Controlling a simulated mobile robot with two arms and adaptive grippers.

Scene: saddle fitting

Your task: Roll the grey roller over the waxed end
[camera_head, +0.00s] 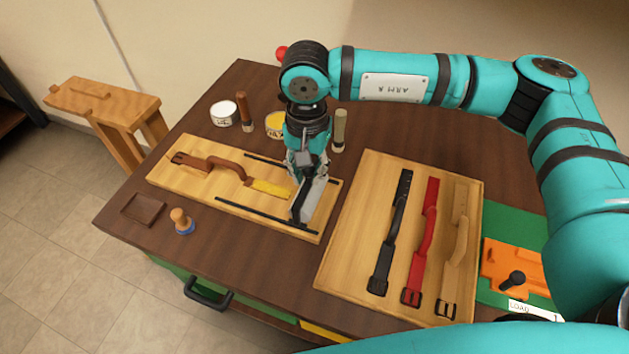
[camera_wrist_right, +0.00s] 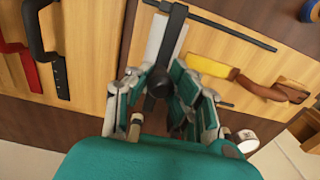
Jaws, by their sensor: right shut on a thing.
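The brown strap (camera_head: 225,166) lies on a pale wooden board (camera_head: 165,175), and its yellow waxed end (camera_head: 271,187) points towards my right gripper. The yellow end also shows in the wrist view (camera_wrist_right: 209,66). My right gripper (camera_head: 307,190) points down over the right part of the board, shut on a dark grey tool, which I take for the roller (camera_wrist_right: 176,35). The roller is just to the right of the yellow end in the head view, apart from it. Whether it touches the board is unclear. The fingers partly hide it. My left gripper is not in view.
Two black rails (camera_head: 250,209) flank the yellow end. A second board (camera_head: 335,255) with black, red and tan straps lies to the right. A white tin (camera_head: 224,113), a yellow tin (camera_head: 275,124) and upright-handled tools (camera_head: 340,131) stand behind. A wooden-knobbed tool (camera_head: 181,220) stands in front.

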